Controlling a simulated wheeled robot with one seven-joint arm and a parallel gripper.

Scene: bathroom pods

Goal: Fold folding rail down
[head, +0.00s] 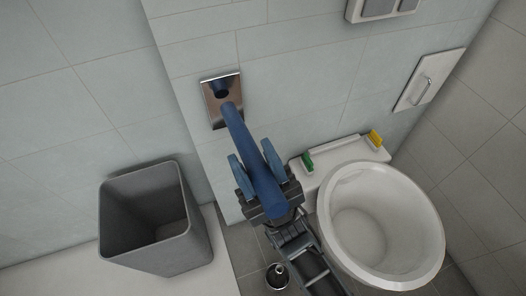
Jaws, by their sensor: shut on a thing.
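The folding rail (237,128) is a blue bar on a metal wall plate (211,110). It sticks out from the wall toward the camera, left of the toilet. My gripper (259,165) is shut on the rail, with one blue finger on each side of the bar near its outer end. Only the head view is given, so the exact tilt of the rail is hard to tell. The lower part of the plate is partly hidden behind the rail.
A white toilet (435,235) stands right of the rail, with a green item (307,161) and a yellow item (375,138) behind its bowl. A grey bin (190,235) stands at left. A wall panel with a handle (440,72) is at right.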

